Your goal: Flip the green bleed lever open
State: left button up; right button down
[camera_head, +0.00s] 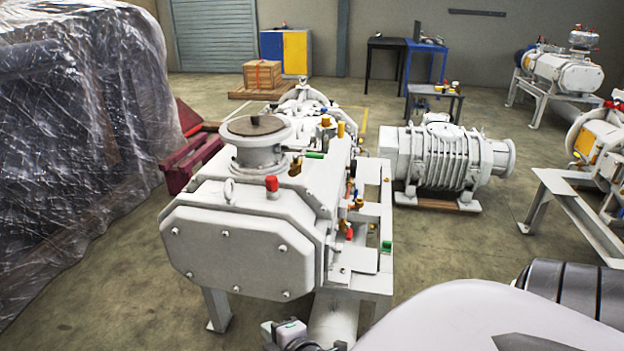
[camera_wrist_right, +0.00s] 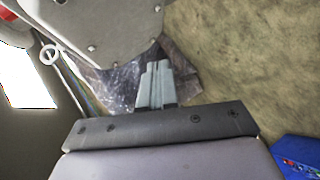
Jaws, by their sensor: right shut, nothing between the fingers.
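The white screw vacuum pump (camera_head: 240,240) stands left of centre in the head view, its octagonal end plate facing me. A small green lever (camera_head: 314,155) lies flat along its top, behind the red cap (camera_head: 272,187). A second green piece (camera_head: 386,247) sits low on the right side of the frame; I cannot tell for sure which is the bleed lever. My right gripper (camera_wrist_right: 156,68) is shut and empty, its fingers together in the wrist view, apart from the pump's plate (camera_wrist_right: 100,28). No green lever shows there. My left gripper is out of view.
Plastic-wrapped equipment (camera_head: 80,130) stands at the left. A ribbed white blower (camera_head: 440,160) stands behind to the right, with more pumps (camera_head: 565,70) beyond. Brass fittings and valves crowd the pump's right side. Bare floor (camera_head: 450,240) lies right of the pump.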

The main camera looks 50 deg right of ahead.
jog(key=w+d+r+n+h+b, duration=0.3)
jog(key=w+d+r+n+h, duration=0.3)
jog(key=w+d+r+n, duration=0.15)
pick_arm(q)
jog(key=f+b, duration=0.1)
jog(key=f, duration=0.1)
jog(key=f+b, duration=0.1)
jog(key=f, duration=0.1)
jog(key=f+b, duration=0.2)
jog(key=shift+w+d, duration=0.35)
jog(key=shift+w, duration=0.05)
pick_arm(e)
jog(key=d+r+n+g+h, duration=0.2)
jog(key=d+r+n+h, duration=0.1)
jog(key=d+r+h, duration=0.5)
notch_tip(320, 180, up, 4)
jog(key=shift+s+d+f+h, duration=0.2)
jog(key=shift+s+h, duration=0.1)
jog(key=shift+h, duration=0.2)
jog(key=shift+n, duration=0.35)
